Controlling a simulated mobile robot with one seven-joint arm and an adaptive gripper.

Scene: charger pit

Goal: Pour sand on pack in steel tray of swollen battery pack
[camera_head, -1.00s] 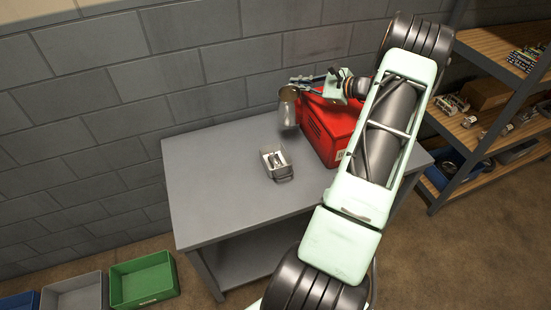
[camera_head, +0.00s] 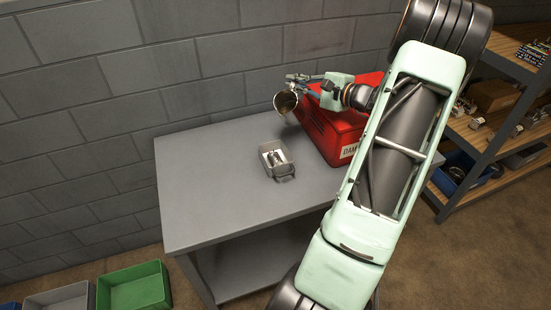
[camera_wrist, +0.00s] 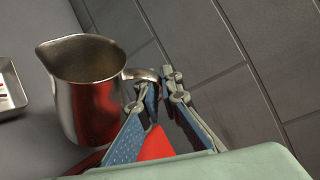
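A steel jug (camera_head: 286,101) with sandy brown contents hangs above the table in the head view, tilted with its mouth toward the camera. In the wrist view the jug (camera_wrist: 95,95) shows its spout at upper left and its handle between my fingers. My gripper (camera_head: 303,80) is shut on that handle; its blue-padded fingertips also show in the wrist view (camera_wrist: 163,90). The steel tray (camera_head: 287,169) sits on the grey table below and left of the red box, with the pale battery pack (camera_head: 274,157) in it. The tray's edge (camera_wrist: 10,90) shows at the wrist view's left.
A red box (camera_head: 338,122) with a label stands on the grey table (camera_head: 210,190) below my gripper. A block wall (camera_head: 150,60) is close behind. Shelves (camera_head: 495,140) with parts stand at right. Green (camera_head: 134,288) and grey bins are on the floor. The table's left part is clear.

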